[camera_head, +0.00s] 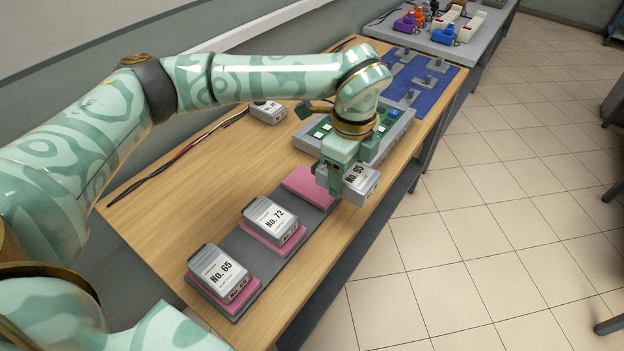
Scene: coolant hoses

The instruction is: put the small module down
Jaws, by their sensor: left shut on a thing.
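My left gripper (343,181) is shut on a small grey module with a white label (361,184), whose text is partly covered by the gripper and seems to end in 95. The module is held near the table's right edge, beside an empty pink pad (307,187). The pad lies at the far end of a grey strip (238,245). On the same strip, module No. 72 (270,222) and module No. 65 (218,273) each sit on a pink pad. My right gripper is not in view.
Behind the gripper stands a grey tray (399,130) with a green board. Another module (267,112) lies at the back, near dark and red cables (180,153). A blue mat (428,80) with grey fixtures is farther off. The wooden table's left part (165,220) is clear.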

